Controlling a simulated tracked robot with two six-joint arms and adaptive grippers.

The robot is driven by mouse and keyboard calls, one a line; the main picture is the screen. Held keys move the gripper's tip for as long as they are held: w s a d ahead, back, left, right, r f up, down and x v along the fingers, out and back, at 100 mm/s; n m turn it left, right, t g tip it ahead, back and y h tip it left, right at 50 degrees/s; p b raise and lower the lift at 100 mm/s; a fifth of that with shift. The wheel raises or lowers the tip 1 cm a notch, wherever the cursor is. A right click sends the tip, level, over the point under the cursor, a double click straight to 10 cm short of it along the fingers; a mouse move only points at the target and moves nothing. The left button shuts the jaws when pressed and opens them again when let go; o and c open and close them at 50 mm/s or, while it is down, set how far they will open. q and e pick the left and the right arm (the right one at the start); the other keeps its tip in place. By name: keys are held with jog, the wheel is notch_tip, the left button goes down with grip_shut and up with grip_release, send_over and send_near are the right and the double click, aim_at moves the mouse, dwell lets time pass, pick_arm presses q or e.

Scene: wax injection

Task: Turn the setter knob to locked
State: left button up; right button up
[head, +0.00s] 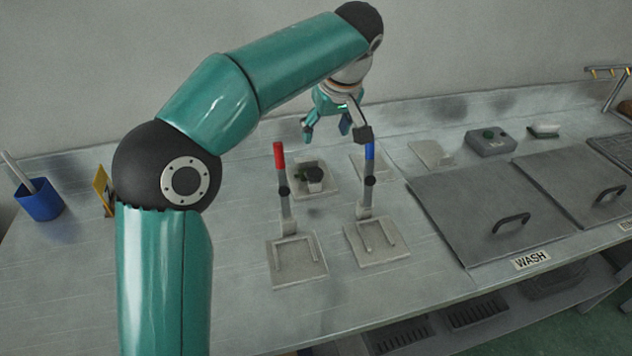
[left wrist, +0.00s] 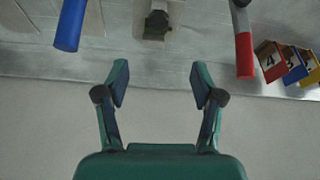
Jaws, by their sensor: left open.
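A dark knob on a small block (head: 314,177), which looks like the setter knob, sits on a pale square plate behind and between two upright levers. It also shows at the top middle of the left wrist view (left wrist: 157,22). Its pointer setting is too small to read. My left gripper (head: 337,131) is open and empty, in the air above and behind the knob, apart from it. In the left wrist view the spread fingers (left wrist: 158,82) have nothing between them. My right gripper is not in view.
A red-tipped lever (head: 280,156) and a blue-tipped lever (head: 370,151) stand up near the knob. Covered wash basins (head: 470,205) and a grey box (head: 490,142) are at right. A blue cup (head: 40,200) is at left. Numbered coloured blocks (left wrist: 285,63) show in the left wrist view.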

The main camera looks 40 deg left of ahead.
aim_at(315, 172)
pick_arm(q)
jog(key=x, duration=1.6)
jog(key=shift+w+d+f, duration=0.1)
jog(key=shift+w+f, duration=0.05)
jog(key=shift+f, duration=0.25)
jog(key=c, duration=1.1)
jog(key=shift+b, duration=0.35)
jog(key=shift+m+t+h+b, duration=0.4)
jog(key=shift+m+b, duration=0.1)
jog(key=shift+m, duration=0.8)
jog(key=shift+r+m+t+h, duration=0.1)
jog(key=shift+m+t+h, duration=0.3)
jog(key=shift+m, duration=1.2)
